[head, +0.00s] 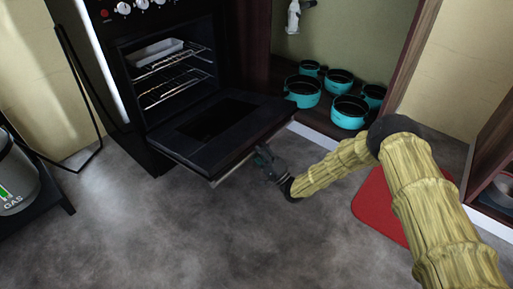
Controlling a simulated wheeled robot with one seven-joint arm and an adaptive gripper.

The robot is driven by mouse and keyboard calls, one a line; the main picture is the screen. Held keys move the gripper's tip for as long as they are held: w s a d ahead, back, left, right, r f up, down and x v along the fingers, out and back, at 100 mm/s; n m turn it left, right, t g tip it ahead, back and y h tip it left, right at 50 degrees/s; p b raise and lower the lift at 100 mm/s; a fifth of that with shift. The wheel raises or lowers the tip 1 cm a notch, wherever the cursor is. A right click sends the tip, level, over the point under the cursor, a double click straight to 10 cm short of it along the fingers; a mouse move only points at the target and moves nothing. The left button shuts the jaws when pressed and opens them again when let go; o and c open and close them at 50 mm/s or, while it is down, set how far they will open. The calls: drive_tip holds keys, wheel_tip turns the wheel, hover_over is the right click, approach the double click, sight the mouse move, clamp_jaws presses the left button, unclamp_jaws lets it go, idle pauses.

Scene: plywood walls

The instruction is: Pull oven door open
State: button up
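The black oven (122,72) stands at the upper left of the head view. Its door (190,152) is swung far down, close to level, and the inside of the oven shows. A metal handle bar (230,170) runs along the door's outer edge. My gripper (262,157) is at the right part of that edge, touching or very close to the handle. Its fingers are small and dark here, and I cannot tell whether they are closed on the bar.
A white tray (154,52) sits on wire racks inside the oven. Several teal pots (302,92) stand in the open cabinet to the right. A red mat (378,205) lies under my arm. A gas cylinder (17,180) is at the left. The grey floor in front is clear.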

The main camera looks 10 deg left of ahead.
drive_tip(key=shift+w+d, duration=0.1)
drive_tip(key=shift+d, duration=0.05)
drive_tip(key=shift+s+d+f, duration=0.2)
drive_tip(key=shift+d+f, duration=0.05)
drive_tip(key=shift+d, duration=0.25)
drive_tip(key=v, duration=1.1)
drive_tip(key=shift+s+a, duration=0.1)
drive_tip(key=shift+a, duration=0.05)
drive_tip(key=shift+c, duration=0.2)
